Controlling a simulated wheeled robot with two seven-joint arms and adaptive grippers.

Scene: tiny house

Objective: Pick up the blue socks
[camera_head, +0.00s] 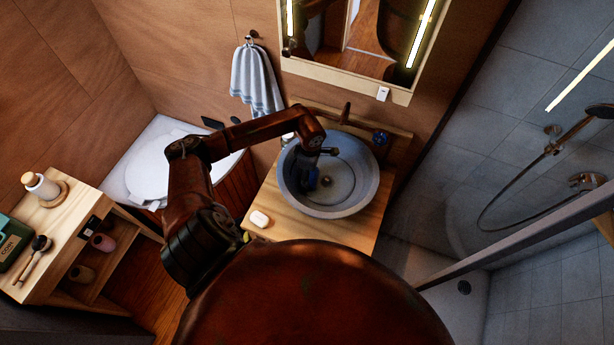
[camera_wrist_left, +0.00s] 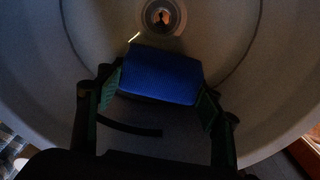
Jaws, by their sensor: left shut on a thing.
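The blue socks (camera_wrist_left: 160,75) appear as a rolled blue bundle in the left wrist view, held between the two fingers of my left gripper (camera_wrist_left: 160,92). In the head view, my left arm reaches over the round grey sink basin (camera_head: 362,205), and my left gripper (camera_head: 318,170) is inside it. A small part of the blue socks (camera_head: 311,180) shows below the gripper. In the left wrist view, the basin's drain (camera_wrist_left: 162,15) lies just beyond the socks. I cannot tell whether the socks touch the basin. My right gripper is not in view.
The basin stands on a wooden counter (camera_head: 262,192) with a white soap bar (camera_head: 260,219). A toilet (camera_head: 160,165) and wooden shelf (camera_head: 75,240) are left; a glass shower is right.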

